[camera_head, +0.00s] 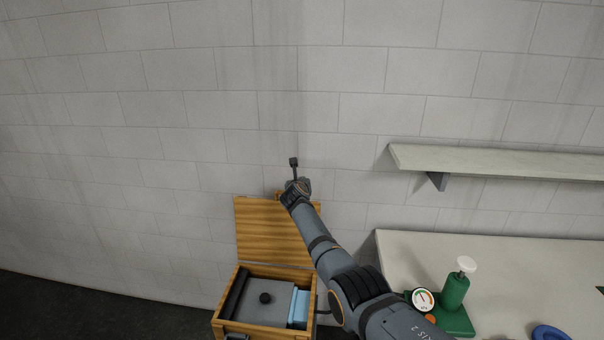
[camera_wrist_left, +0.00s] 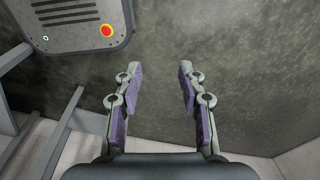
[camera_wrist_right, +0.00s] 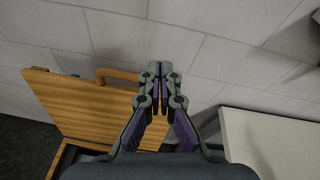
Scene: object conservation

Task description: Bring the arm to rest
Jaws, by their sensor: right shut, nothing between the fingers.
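My right arm reaches up across the wooden box in the head view, with the right gripper (camera_head: 293,163) in front of the block wall, above the raised lid. In the right wrist view the right gripper (camera_wrist_right: 160,70) has its fingertips together with nothing between them. My left gripper (camera_wrist_left: 158,78) shows only in the left wrist view; its fingers are apart and empty above the dark floor.
A worktop (camera_head: 500,262) at right bears a green pump (camera_head: 455,292) with a gauge (camera_head: 423,299). A shelf (camera_head: 500,160) is above.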

